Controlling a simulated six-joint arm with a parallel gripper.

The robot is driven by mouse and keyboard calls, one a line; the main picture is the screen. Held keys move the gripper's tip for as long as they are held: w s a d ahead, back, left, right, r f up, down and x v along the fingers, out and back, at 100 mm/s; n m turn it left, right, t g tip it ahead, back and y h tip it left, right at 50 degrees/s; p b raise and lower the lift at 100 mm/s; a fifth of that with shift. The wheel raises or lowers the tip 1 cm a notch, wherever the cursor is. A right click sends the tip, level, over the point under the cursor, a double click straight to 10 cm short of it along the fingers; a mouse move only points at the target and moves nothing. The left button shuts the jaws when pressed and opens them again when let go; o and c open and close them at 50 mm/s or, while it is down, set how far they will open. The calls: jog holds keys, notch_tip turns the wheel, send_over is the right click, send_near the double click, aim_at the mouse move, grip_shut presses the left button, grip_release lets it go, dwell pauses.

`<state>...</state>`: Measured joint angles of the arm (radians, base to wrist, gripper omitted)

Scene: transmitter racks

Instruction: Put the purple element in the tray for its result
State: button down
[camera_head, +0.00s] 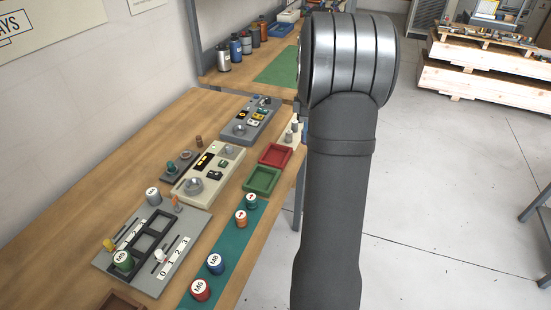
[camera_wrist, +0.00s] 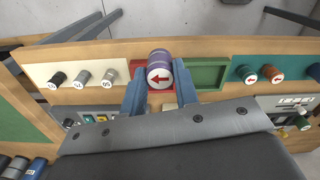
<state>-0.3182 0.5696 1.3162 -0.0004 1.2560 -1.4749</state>
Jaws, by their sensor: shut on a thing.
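The purple element (camera_wrist: 159,66) is a short cylinder with a white end label and a red arrow pointing left. My gripper (camera_wrist: 160,80) is shut on it, one finger on each side. In the wrist view it appears over the red tray, whose edges show around it; its height above the tray cannot be told. The red tray (camera_head: 275,155) looks empty in the head view. The green tray (camera_wrist: 207,73) lies just to its right in the wrist view, empty; it also shows in the head view (camera_head: 261,180). My arm hides the gripper and the element in the head view.
A teal mat (camera_head: 228,242) holds a green element (camera_head: 251,201), an orange element (camera_head: 241,218), a blue one (camera_head: 214,264) and a red one (camera_head: 201,290). A cream tester (camera_head: 207,175) stands beside the trays. A pale rack (camera_wrist: 65,70) with several cylinders adjoins the red tray.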

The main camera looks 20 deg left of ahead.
jog(key=shift+w+d+f, duration=0.1)
jog(key=shift+w+d, duration=0.15)
jog(key=shift+d, duration=0.1)
jog(key=a+f, duration=0.2)
jog(key=a, duration=0.1)
jog(key=a+f, duration=0.2)
jog(key=a, duration=0.2)
jog(key=w+a+f, duration=0.1)
jog(key=a+f, duration=0.1)
jog(key=a, duration=0.2)
jog(key=shift+w+f, duration=0.1)
jog(key=shift+f, duration=0.3)
jog(key=shift+a+f, duration=0.1)
jog(key=shift+f, duration=1.95)
jog(key=shift+f, duration=0.15)
jog(key=c, duration=1.1)
grip_release()
